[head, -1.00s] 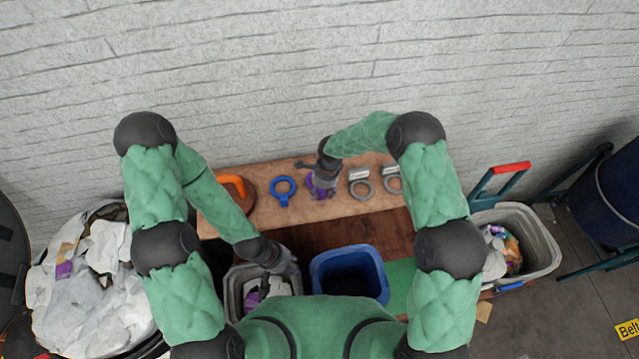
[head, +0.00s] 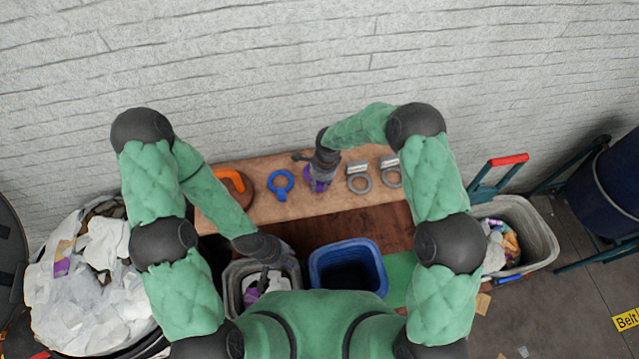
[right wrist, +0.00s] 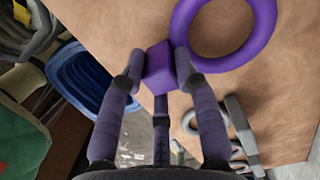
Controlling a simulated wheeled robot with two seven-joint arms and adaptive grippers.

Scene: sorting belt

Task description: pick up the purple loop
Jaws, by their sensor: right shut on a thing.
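The purple loop (head: 310,184) lies on the tan board at the back, mostly hidden under my right gripper in the head view. In the right wrist view its ring (right wrist: 265,30) and its block-shaped handle (right wrist: 160,68) show clearly. My right gripper (right wrist: 158,70) is shut on that handle, with a finger on each side of it. It also shows in the head view (head: 321,178). My left gripper (head: 276,262) is low, over the grey bin at the front; its fingers are too small and dark to read.
A blue loop (head: 281,184) lies to the left on the board (head: 250,215), and an orange-handled thing (head: 230,178) beyond it. Two grey loops (head: 359,182) lie to the right. A blue bin (head: 320,258) and a grey bin (head: 233,290) stand in front.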

